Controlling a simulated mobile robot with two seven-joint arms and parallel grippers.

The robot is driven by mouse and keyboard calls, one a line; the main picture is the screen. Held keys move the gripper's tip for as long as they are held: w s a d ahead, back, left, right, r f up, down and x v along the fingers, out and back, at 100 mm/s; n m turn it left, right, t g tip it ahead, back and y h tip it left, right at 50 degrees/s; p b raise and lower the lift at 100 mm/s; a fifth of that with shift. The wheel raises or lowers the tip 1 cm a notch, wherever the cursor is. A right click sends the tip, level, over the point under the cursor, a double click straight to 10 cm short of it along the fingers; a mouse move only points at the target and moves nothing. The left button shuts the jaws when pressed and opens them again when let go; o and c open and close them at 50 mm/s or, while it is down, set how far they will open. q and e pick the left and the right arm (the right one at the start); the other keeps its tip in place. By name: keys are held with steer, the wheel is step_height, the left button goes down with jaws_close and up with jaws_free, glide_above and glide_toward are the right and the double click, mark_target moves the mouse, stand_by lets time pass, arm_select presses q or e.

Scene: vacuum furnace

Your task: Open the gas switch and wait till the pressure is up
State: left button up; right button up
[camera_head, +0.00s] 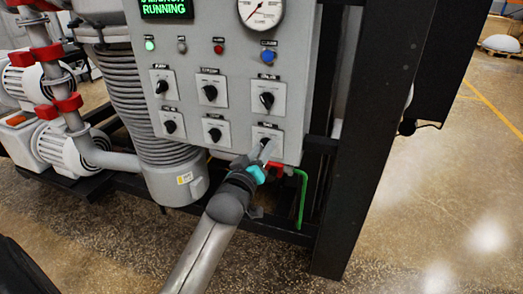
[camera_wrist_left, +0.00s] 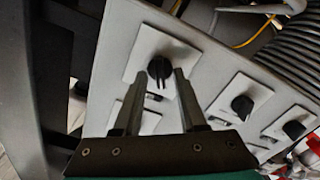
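The grey control panel (camera_head: 225,50) carries several black rotary switches on white plates; their labels are too small to read, so I cannot tell which is the gas switch. My left gripper (camera_head: 264,152) is at the lower right switch (camera_head: 267,141) and partly hides it. In the left wrist view, the fingers of the left gripper (camera_wrist_left: 159,75) stand apart on either side of that switch's black knob (camera_wrist_left: 159,70), with gaps showing. The round pressure gauge (camera_head: 262,10) is cut off at the top; its red needle points to the lower left. My right gripper is not in view.
A display (camera_head: 165,9) reads "RUNNING" in green. Below it are a lit green lamp (camera_head: 150,45), a red button (camera_head: 218,49) and a blue button (camera_head: 268,57). A black frame post (camera_head: 372,130) stands right of the panel. Open floor (camera_head: 450,200) lies further right.

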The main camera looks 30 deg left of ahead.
arm_select(q)
jaws_close()
stand_by(0.5)
steer(key=shift+r+m+p, duration=0.1)
steer(key=shift+m+p, duration=1.2)
steer(key=m+p, duration=0.1)
steer(key=m, duration=0.1)
steer(key=shift+m+p, duration=0.35)
steer(key=shift+m, duration=0.05)
steer(key=shift+d+m+p, duration=0.15)
steer(key=shift+m+p, duration=1)
steer(key=shift+m, duration=2.05)
